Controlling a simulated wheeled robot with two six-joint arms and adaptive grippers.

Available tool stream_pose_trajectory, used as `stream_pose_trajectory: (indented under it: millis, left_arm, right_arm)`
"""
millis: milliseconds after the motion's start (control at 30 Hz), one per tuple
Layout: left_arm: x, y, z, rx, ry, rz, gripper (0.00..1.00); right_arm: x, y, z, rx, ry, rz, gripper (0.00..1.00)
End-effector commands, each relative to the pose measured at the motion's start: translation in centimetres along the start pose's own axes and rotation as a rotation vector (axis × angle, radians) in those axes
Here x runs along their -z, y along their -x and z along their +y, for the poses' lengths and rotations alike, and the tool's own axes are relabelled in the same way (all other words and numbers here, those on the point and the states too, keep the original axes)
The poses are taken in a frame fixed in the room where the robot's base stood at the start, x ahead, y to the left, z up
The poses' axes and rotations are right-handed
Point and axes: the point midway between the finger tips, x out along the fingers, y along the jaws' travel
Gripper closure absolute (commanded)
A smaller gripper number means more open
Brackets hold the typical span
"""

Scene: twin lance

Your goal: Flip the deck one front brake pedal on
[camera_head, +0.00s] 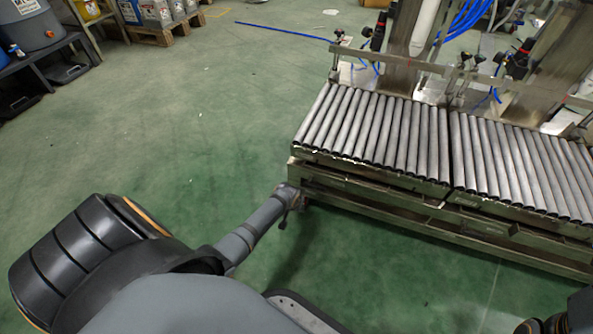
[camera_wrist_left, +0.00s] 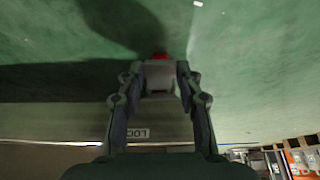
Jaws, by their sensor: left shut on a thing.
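The left roller deck (camera_head: 375,128) stands beside a second roller deck (camera_head: 525,168) in the head view. My left gripper (camera_head: 288,196) is at the lower left front corner of the left deck's frame. In the left wrist view, my left gripper (camera_wrist_left: 158,72) is shut on a small grey block, which looks like the brake pedal (camera_wrist_left: 158,80), with a finger on each side. A red part (camera_wrist_left: 160,56) shows just beyond it. The pedal cannot be made out in the head view.
A metal frame beam (camera_wrist_left: 60,124) with part of a label runs beside the gripper in the wrist view. Steel uprights (camera_head: 400,65) stand behind the decks. The green floor (camera_head: 200,120) left of the decks is clear. A blue hose (camera_head: 280,31) lies farther back.

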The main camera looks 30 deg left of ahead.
Motion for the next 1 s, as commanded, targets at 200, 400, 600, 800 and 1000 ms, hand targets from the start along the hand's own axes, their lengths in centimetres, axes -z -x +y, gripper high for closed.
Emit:
stream_pose_trajectory:
  millis: [200,400,600,800,1000]
  left_arm:
    - [-0.5,-0.3,0.0,0.000,0.001,0.065,0.96]
    - [-1.3,-1.3,0.0,-0.001,0.000,0.204,0.96]
    - [-1.9,-2.5,0.1,-0.002,-0.001,0.364,0.96]
    - [-2.0,-2.9,0.0,-0.001,-0.001,0.442,0.96]
    - [-2.1,-3.1,0.0,-0.001,0.000,0.490,0.96]
  right_arm:
    - [0.0,-0.2,0.1,-0.001,0.000,0.002,0.60]
    - [0.0,0.1,0.0,-0.002,0.000,0.003,0.60]
    - [-0.3,2.3,-0.4,0.007,0.005,-0.003,0.60]
    - [-0.6,4.0,-0.9,0.019,0.014,-0.011,0.60]
    - [-0.7,5.2,-1.2,0.026,0.019,-0.013,0.60]
